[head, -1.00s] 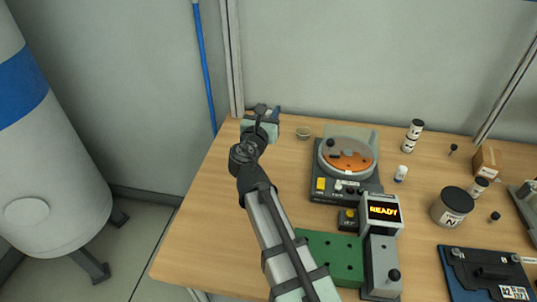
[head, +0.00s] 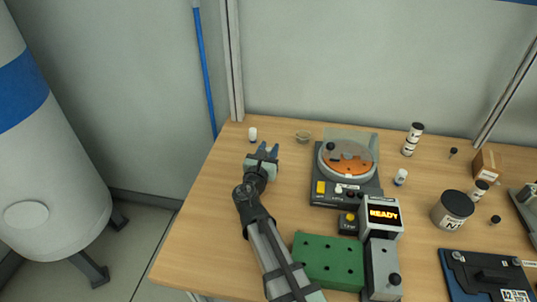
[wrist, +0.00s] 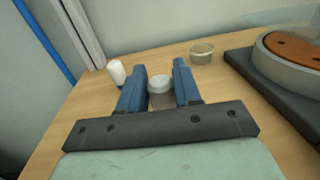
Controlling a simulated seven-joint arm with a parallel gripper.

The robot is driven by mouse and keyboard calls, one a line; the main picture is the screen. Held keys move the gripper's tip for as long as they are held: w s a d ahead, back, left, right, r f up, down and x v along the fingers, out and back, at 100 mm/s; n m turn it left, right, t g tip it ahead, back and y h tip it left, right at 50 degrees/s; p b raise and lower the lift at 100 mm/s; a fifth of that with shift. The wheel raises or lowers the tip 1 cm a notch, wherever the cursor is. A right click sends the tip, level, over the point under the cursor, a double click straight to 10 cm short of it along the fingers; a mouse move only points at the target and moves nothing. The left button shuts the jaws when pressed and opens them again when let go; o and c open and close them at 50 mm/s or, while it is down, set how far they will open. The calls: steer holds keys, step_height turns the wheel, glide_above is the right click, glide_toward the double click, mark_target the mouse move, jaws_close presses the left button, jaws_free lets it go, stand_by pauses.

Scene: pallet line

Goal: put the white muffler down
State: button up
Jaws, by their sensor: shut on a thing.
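My gripper (head: 268,150) is over the back left of the table, and its blue fingers also show in the wrist view (wrist: 160,84). They are shut on a small pale cylinder, the white muffler (wrist: 160,88), with a whitish rounded top and a greyer lower part. It sits upright between the fingers. Its lower end is hidden by the gripper, so I cannot tell whether it touches the table. In the head view the fingers largely hide it.
A small white cylinder (head: 253,134) stands behind my gripper. A small glass dish (head: 303,137) is to its right. Further right are a turntable device (head: 346,160), a READY display (head: 383,213) and a green block (head: 329,258). The table (head: 215,205) is bare at left.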

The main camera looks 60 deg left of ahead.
steer(key=shift+f, duration=0.9)
steer(key=o, duration=1)
steer(key=shift+f, duration=0.1)
steer(key=shift+o, duration=0.2)
steer(key=shift+f, duration=0.1)
steer(key=v, duration=1.4)
steer(key=shift+w+f, duration=0.1)
steer(key=shift+f, duration=0.05)
